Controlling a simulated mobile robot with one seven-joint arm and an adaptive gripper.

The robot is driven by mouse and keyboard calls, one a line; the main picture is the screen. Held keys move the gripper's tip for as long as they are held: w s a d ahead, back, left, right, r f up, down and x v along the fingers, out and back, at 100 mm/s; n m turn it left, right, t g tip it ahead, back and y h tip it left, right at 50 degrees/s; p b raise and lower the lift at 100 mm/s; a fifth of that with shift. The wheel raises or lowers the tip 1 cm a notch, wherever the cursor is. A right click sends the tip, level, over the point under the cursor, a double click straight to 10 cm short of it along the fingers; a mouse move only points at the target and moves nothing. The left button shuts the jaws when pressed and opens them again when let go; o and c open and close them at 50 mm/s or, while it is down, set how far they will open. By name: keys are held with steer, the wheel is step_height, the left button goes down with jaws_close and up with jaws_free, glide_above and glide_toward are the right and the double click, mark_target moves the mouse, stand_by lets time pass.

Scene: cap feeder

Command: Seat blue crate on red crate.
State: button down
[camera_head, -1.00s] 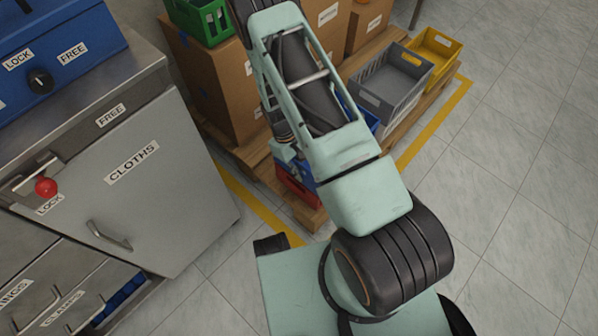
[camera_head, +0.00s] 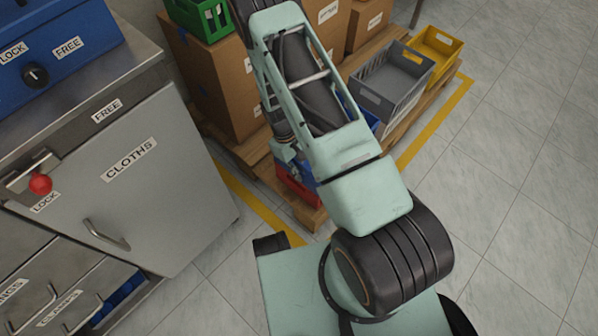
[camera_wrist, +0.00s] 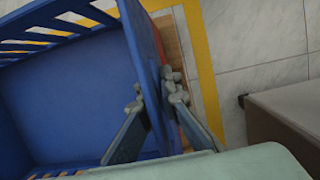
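The blue crate (camera_wrist: 60,105) fills the left of the wrist view, seen from above, with slotted walls and an empty floor. In the head view, blue (camera_head: 373,122) shows beside my arm, which hides most of the crate. The red crate (camera_head: 297,190) shows low beside my arm, below the blue; a sliver of red (camera_wrist: 152,5) also shows at the top of the wrist view. My gripper (camera_wrist: 157,88) has one finger inside and one outside the blue crate's wall, closed on it. I cannot tell whether the two crates touch all round.
A wooden pallet (camera_head: 258,150) carries cardboard boxes (camera_head: 222,90), a green crate (camera_head: 207,20), a grey crate (camera_head: 378,104) and a yellow crate (camera_head: 441,42). A metal cabinet (camera_head: 165,205) stands at left. The floor at right is clear.

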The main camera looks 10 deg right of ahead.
steer(key=shift+r, duration=0.1)
steer(key=c, duration=2.1)
jaws_free()
steer(key=v, duration=1.2)
steer(key=shift+s, duration=0.1)
steer(key=shift+d+r, duration=0.1)
